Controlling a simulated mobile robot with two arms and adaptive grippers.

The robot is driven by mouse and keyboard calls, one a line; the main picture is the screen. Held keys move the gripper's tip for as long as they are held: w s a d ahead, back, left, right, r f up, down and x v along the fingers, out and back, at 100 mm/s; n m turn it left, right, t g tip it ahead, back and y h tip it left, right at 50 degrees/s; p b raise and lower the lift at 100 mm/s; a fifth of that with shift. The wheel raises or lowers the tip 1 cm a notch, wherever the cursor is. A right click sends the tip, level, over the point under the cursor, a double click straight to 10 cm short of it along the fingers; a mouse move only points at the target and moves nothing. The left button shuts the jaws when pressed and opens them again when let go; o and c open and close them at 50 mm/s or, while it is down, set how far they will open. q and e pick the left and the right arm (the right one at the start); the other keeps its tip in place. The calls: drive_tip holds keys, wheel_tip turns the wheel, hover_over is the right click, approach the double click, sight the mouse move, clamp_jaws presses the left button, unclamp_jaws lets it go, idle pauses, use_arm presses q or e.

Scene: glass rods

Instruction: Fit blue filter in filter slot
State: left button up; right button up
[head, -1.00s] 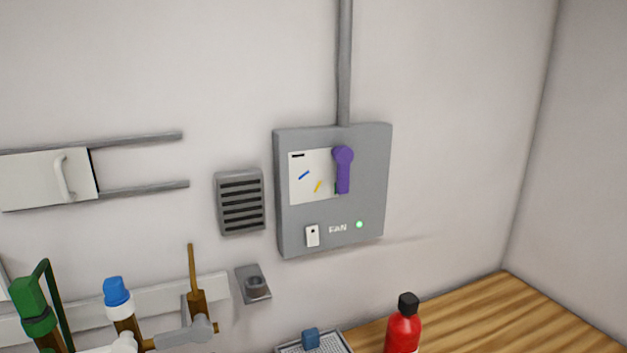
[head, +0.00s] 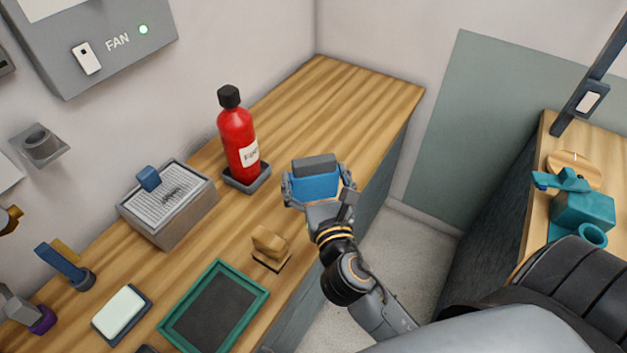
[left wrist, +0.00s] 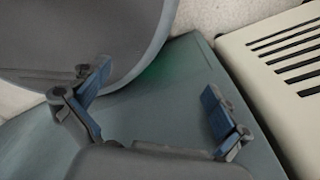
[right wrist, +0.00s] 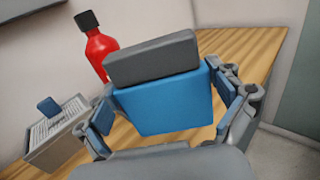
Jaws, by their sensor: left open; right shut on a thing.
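The blue filter (head: 315,184), a blue block with a dark grey top part, is in my right gripper (head: 319,190). The fingers are on either side of the block, held above the front edge of the wooden counter. It also shows in the right wrist view (right wrist: 165,103), upright between the fingers (right wrist: 165,108). My left gripper shows only in the left wrist view (left wrist: 156,90); it is open, with nothing between its fingers. I cannot identify the filter slot for certain in any view.
A slatted pale panel (left wrist: 280,55) is right of my left gripper.

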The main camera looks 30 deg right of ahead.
drive_tip(key=shift+w+d+f+b, duration=0.65)
drive_tip(key=shift+w+f, duration=0.8)
drive_tip(key=shift+f, duration=0.4)
drive_tip(key=shift+w+d+f+b, duration=0.55)
drive_tip(key=shift+w+f+b, duration=0.2)
drive_tip(key=shift+w+f, duration=0.85)
drive_tip(key=shift+w+d+f+b, duration=0.65)
drive_tip(key=shift+w+f, duration=0.6)
drive_tip(key=shift+f, duration=0.8)
drive_tip(key=shift+f, duration=0.15)
drive_tip(key=o, duration=0.8)
